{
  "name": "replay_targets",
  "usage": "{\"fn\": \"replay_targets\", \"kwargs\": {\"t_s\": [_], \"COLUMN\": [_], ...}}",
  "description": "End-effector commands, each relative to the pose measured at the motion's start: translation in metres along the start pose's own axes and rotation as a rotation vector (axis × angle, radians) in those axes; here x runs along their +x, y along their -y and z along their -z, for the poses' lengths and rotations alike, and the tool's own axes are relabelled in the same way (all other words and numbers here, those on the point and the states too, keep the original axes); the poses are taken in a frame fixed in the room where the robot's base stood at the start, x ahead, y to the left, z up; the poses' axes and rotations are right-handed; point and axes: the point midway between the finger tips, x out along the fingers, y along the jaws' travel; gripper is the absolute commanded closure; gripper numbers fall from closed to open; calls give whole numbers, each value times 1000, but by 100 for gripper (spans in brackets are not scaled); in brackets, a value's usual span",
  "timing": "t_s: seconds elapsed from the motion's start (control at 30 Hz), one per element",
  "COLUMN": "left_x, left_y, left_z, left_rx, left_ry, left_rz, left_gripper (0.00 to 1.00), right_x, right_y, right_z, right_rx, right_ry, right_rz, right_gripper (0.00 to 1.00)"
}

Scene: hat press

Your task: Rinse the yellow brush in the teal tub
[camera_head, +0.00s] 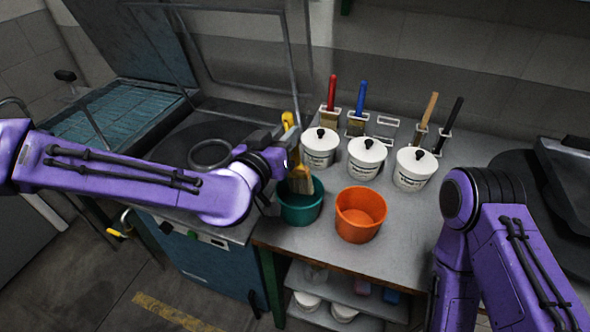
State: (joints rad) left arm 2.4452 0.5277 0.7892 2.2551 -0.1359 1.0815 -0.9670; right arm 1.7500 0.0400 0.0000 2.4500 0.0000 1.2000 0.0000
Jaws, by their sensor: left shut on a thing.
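The yellow brush (288,121) is upright in the jaws of my left gripper (284,146), which is shut on it. Its yellow handle shows above the gripper and its tan bristles below. The teal tub (301,213) stands on the grey table directly under the gripper. The bristle end overlaps the tub's opening and looks to be at or just inside the rim; how deep it reaches I cannot tell. My right gripper is out of the picture; only its arm shows at the right.
An orange tub (360,222) stands close to the right of the teal tub. Several white lidded pots, such as one pot (319,150), stand behind. Red, blue, tan and black-handled brushes are in the rack (386,123) at the back. The table's front right is clear.

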Motion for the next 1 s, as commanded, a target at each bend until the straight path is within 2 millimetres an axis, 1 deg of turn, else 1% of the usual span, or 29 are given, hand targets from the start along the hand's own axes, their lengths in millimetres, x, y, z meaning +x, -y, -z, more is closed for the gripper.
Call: {"fn": "replay_targets", "kwargs": {"t_s": [0.03, 0.5, 0.57, 1.0], "left_x": [-1, -6, -6, -6], "left_y": [-2, -12, -13, -12], "left_z": [10, 53, 55, 53], "left_rx": [1, 1, 1, 1], "left_ry": [-1, -1, -1, -1], "left_rz": [0, -1, 0, 0], "left_gripper": [100, 100, 100, 100], "right_x": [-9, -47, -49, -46], "right_y": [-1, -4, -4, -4], "right_z": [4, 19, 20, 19], "right_rx": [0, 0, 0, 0], "right_ry": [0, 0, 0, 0], "right_rz": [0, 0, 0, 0], "right_gripper": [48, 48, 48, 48]}}
